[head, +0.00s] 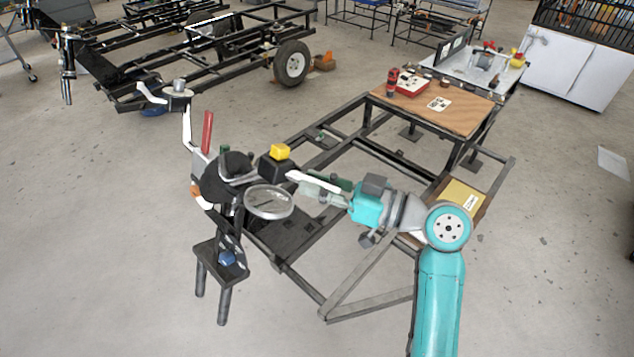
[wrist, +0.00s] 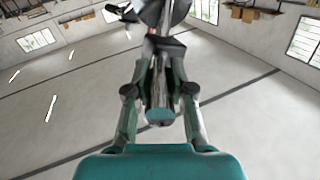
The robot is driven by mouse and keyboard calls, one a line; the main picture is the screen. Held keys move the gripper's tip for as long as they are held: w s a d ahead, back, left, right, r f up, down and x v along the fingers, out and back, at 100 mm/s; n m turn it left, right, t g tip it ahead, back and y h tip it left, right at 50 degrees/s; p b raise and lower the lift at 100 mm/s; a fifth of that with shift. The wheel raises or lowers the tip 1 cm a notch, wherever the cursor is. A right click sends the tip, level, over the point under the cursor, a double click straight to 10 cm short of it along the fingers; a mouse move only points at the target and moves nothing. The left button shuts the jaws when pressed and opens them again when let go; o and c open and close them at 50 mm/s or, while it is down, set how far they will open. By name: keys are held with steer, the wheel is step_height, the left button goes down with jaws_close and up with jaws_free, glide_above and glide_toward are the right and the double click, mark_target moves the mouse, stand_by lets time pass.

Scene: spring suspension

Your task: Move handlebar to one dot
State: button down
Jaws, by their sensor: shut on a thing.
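My gripper (head: 316,186) reaches left from my teal arm, beside a black assembly (head: 228,180) with curved white parts. In the wrist view its two fingers (wrist: 160,92) are closed on the sides of a grey bar with a rounded near end, which seems to be the handlebar (wrist: 159,78). The bar runs away from me toward dark parts at the top of that view. In the head view a pale bar (head: 312,181) shows at the fingers; I cannot tell whether it is the same bar. No dot can be made out in either view.
A round grey ring (head: 268,202) and a black box with a yellow top (head: 280,152) sit close to my gripper. A small black stool (head: 221,262) stands below the assembly. A dark metal frame (head: 350,285) and a wooden-topped table (head: 455,112) lie to the right. The floor at front left is clear.

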steer(key=f+m, duration=0.2)
steer(key=f+m+y, duration=0.1)
steer(key=shift+w+d+m+t, duration=0.3)
steer(key=shift+w, duration=0.1)
steer(key=shift+r, duration=0.15)
steer(key=c, duration=1)
jaws_free()
steer(key=v, duration=1.2)
